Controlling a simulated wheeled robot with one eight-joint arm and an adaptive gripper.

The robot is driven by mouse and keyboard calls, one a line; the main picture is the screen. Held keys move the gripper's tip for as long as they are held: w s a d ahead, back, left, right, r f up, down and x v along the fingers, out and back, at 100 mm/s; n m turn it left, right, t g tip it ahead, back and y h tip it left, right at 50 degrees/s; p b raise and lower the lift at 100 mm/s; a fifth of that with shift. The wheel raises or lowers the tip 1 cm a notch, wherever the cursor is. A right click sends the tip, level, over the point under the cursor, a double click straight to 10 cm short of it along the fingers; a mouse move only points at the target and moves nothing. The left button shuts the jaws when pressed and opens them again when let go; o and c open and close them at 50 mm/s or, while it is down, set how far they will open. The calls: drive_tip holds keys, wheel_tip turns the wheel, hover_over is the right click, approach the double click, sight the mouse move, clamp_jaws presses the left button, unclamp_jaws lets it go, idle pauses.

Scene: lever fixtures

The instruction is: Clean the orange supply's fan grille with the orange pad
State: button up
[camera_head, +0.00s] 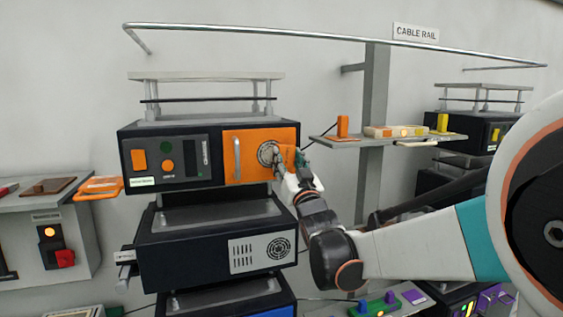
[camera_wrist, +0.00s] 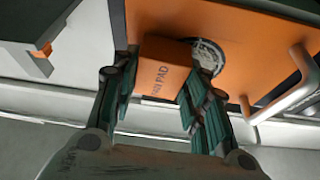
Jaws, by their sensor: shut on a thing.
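The orange supply (camera_head: 211,149) is a dark box with an orange front panel (camera_head: 252,138). Its round fan grille (camera_head: 266,153) is on that panel, right of a vertical bar handle (camera_head: 237,158). My gripper (camera_head: 287,160) is at the grille's right side. In the wrist view my gripper (camera_wrist: 158,88) is shut on the orange pad (camera_wrist: 163,68), a block with lettering ending in "PAD". The grille (camera_wrist: 209,56) shows beside the pad, partly hidden behind it and a finger. I cannot tell whether the pad touches the grille.
The bar handle (camera_wrist: 290,88) stands out from the panel close to my gripper. A grey shelf (camera_head: 385,141) with orange and yellow items is to the right. A dark unit with a vented plate (camera_head: 261,251) sits below the supply. A metal rail (camera_head: 330,40) runs above.

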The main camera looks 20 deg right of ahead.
drive_tip(key=shift+a, duration=3.6)
drive_tip(key=shift+a+r, duration=0.1)
drive_tip(key=shift+r, duration=0.25)
drive_tip(key=shift+d+b, duration=0.3)
drive_tip(key=shift+d, duration=3.6)
drive_tip(key=shift+a, duration=3.9)
drive_tip(key=shift+s, duration=0.1)
drive_tip(key=shift+s+p, duration=0.3)
drive_tip(key=shift+s, duration=2.65)
